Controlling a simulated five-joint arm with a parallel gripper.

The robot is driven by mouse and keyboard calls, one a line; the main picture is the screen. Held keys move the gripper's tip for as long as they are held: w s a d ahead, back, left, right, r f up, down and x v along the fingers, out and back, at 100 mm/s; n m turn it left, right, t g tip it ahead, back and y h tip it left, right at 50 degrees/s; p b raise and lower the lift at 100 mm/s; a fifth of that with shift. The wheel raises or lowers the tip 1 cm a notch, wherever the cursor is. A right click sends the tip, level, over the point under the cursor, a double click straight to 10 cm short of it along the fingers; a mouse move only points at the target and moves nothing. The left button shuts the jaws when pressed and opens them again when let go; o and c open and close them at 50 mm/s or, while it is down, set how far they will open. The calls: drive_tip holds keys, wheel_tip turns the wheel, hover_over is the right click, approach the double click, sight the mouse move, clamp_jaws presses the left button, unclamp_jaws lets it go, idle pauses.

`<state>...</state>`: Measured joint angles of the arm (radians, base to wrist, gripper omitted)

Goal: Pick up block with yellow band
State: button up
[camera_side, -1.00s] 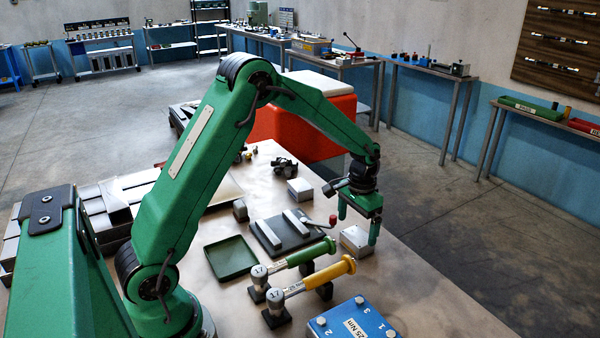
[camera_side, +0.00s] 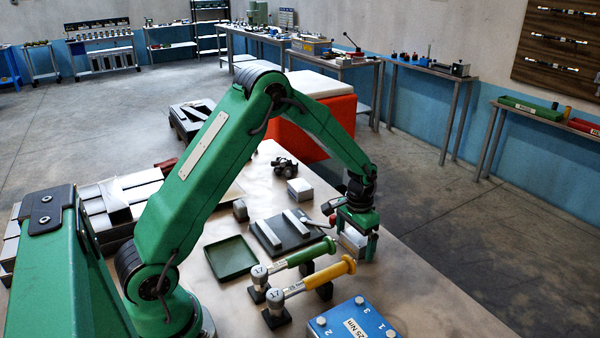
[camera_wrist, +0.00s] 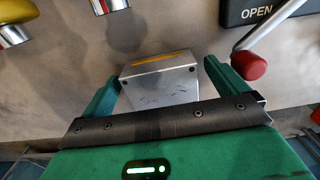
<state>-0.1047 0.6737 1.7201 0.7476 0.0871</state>
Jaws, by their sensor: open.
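The block with the yellow band (camera_wrist: 158,84) is a silver metal box. In the wrist view it lies between my fingers, with the yellow band across its far part. In the side view the block (camera_side: 352,243) stands on the table, partly hidden by my gripper. My gripper (camera_side: 354,241) is open, its green fingers reaching down on either side of the block. I cannot tell how far down the fingers reach.
A red-knobbed lever (camera_wrist: 248,65) is close to the right finger in the wrist view. Wrenches with a green handle (camera_side: 310,252) and a yellow handle (camera_side: 336,271) lie in front. A green tray (camera_side: 231,258), a blue box (camera_side: 352,320) and another silver block (camera_side: 300,190) stand nearby.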

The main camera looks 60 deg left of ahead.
sight(355, 237)
drive_tip(key=c, duration=1.4)
drive_tip(key=shift+r, duration=0.15)
drive_tip(key=shift+r, duration=0.45)
wheel_tip(355, 237, up, 3)
drive_tip(key=shift+r, duration=0.15)
drive_tip(key=s+d+r, duration=0.1)
drive_tip(key=d+r, duration=0.1)
drive_tip(key=d, duration=0.1)
drive_tip(key=s+d+r, duration=0.2)
drive_tip(key=d, duration=0.2)
drive_tip(key=s+d+r, duration=0.2)
drive_tip(key=d, duration=0.1)
drive_tip(key=shift+d+r, duration=0.3)
